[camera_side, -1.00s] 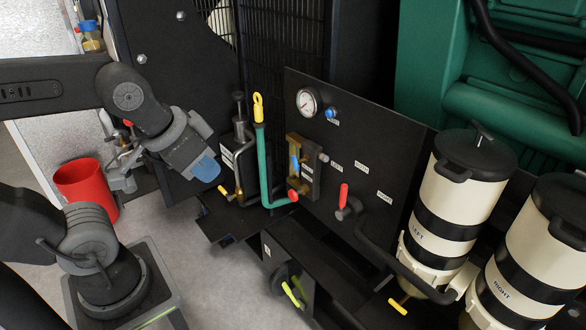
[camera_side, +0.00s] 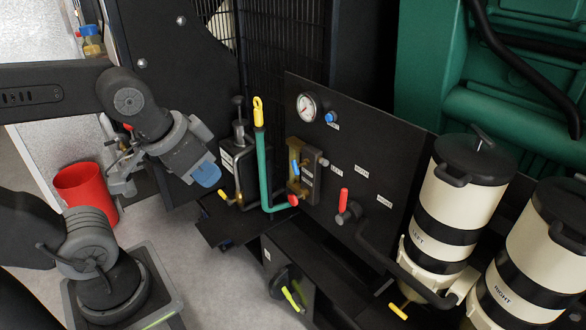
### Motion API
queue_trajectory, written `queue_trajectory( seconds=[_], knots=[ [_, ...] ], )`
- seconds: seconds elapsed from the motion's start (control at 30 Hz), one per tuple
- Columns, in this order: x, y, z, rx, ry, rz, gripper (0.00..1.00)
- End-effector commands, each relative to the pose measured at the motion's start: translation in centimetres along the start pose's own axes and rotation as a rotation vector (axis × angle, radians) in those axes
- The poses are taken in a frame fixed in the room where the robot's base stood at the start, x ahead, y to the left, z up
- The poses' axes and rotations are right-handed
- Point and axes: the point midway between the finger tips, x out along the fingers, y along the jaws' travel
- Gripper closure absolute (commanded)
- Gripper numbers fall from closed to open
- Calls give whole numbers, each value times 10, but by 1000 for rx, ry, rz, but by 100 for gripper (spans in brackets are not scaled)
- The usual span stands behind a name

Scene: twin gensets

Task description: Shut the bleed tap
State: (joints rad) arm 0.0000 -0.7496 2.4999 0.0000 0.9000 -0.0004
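Several small taps show on and below the black panel (camera_side: 375,165), and their labels are too small to read, so I cannot tell which is the bleed tap. A blue lever (camera_side: 295,168) stands on the brass block. A red-handled valve (camera_side: 343,200) has its handle upright.
A pressure gauge (camera_side: 308,107) and blue knob (camera_side: 331,118) sit high on the panel. LEFT (camera_side: 458,205) and RIGHT (camera_side: 535,240) canisters stand at the right. A red bucket (camera_side: 85,192) stands at the left. Open floor (camera_side: 205,270) lies between my arm and the panel.

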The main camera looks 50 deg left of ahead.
Motion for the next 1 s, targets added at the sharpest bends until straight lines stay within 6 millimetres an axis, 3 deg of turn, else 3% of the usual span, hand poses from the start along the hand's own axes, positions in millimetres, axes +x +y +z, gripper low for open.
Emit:
queue_trajectory(
  seconds=[0.17, 0.37, 0.5, 0.7, 0.83, 1.0],
  knots=[
    [6, -7, -20, -76, -8, -21, 79],
    [37, -34, -83, -343, -15, -89, 60],
    [73, -61, -127, -551, -7, -139, 60],
    [137, -106, -172, -821, 14, -198, 60],
    [170, -127, -186, -943, 26, -223, 60],
    [190, -140, -193, -1018, 37, -234, 60]
  ],
)
